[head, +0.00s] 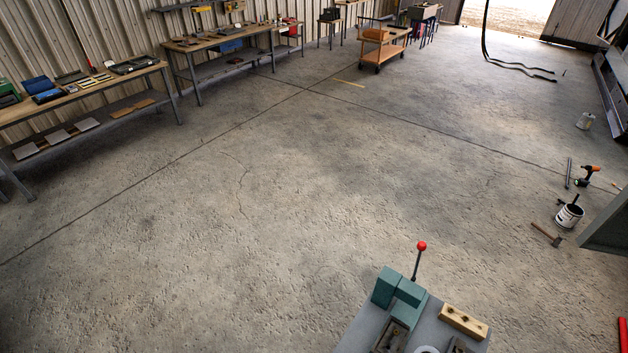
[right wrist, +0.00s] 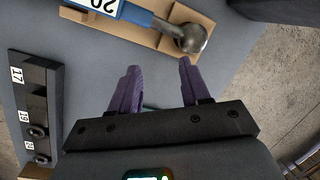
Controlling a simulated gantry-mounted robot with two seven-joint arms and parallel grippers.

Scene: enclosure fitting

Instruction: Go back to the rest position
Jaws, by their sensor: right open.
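My right gripper (right wrist: 159,67) shows in the right wrist view. Its two purple fingers are spread apart with nothing between them. They point toward a blue-handled tool (right wrist: 140,14) with a round metal end, which lies on a wooden holder (right wrist: 117,27) beyond the fingertips. I cannot tell the exact height of the fingers above the grey bench top (right wrist: 80,75). Neither gripper shows in the head view, and my left gripper is in no view.
A black rack (right wrist: 36,90) with number labels lies left of the gripper. In the head view, a bench corner holds a teal device (head: 408,292) with a red-knobbed lever (head: 421,246) and a drilled wooden block (head: 463,322). The concrete floor (head: 290,190) beyond is mostly clear.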

